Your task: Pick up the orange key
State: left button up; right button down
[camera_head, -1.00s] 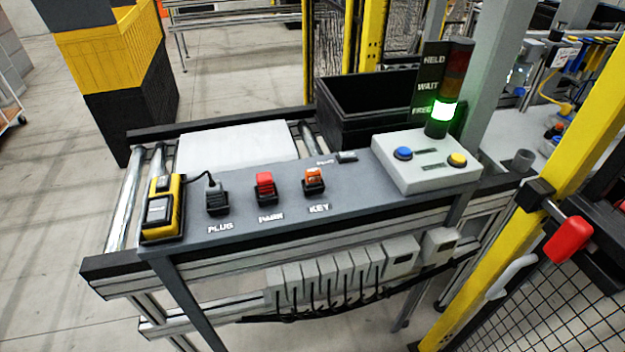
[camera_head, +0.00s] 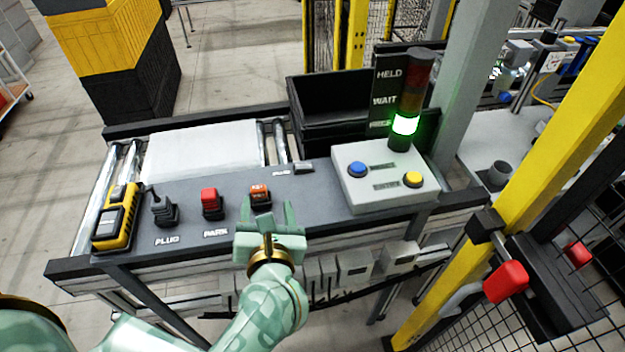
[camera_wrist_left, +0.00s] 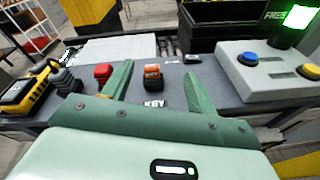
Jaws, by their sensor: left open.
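The orange key (camera_head: 259,190) stands in a black holder on the grey panel, behind the KEY label. It also shows in the left wrist view (camera_wrist_left: 152,71), between and beyond the two fingers. My left gripper (camera_head: 271,210) is open and empty, just in front of the key, with its fingers spread to either side. The near part of the key's holder and most of its label are hidden by the gripper in the head view. My right gripper is not in view.
Left of the key stand a red PARK piece (camera_head: 210,202), a black plug (camera_head: 164,208) and a yellow handheld device (camera_head: 115,217). Right is a grey button box (camera_head: 385,195) with a lit green stack light (camera_head: 404,124). A black bin (camera_head: 328,105) stands behind.

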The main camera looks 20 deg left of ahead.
aim_at(258, 186)
pick_arm(q)
jog(key=w+a+f+n+b, duration=0.1)
jog(key=w+f, duration=0.1)
jog(key=w+a+f+n+g+b, duration=0.1)
jog(key=w+a+f, duration=0.1)
jog(key=w+a+f+n+g+b, duration=0.1)
jog(key=w+a+f+b, duration=0.1)
jog(key=shift+w+a+f+n+h, duration=0.15)
jog(key=shift+a+f+n+h, duration=0.15)
jog(key=shift+f+n, duration=0.1)
jog(key=shift+w+a, duration=0.35)
jog(key=shift+w, duration=0.05)
jog(key=b+x, duration=0.3)
jog(key=x, duration=0.2)
jog(key=shift+r, duration=0.1)
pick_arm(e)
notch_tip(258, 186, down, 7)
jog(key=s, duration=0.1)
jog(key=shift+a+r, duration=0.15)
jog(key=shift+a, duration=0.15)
pick_arm(q)
jog(key=c, duration=1.1)
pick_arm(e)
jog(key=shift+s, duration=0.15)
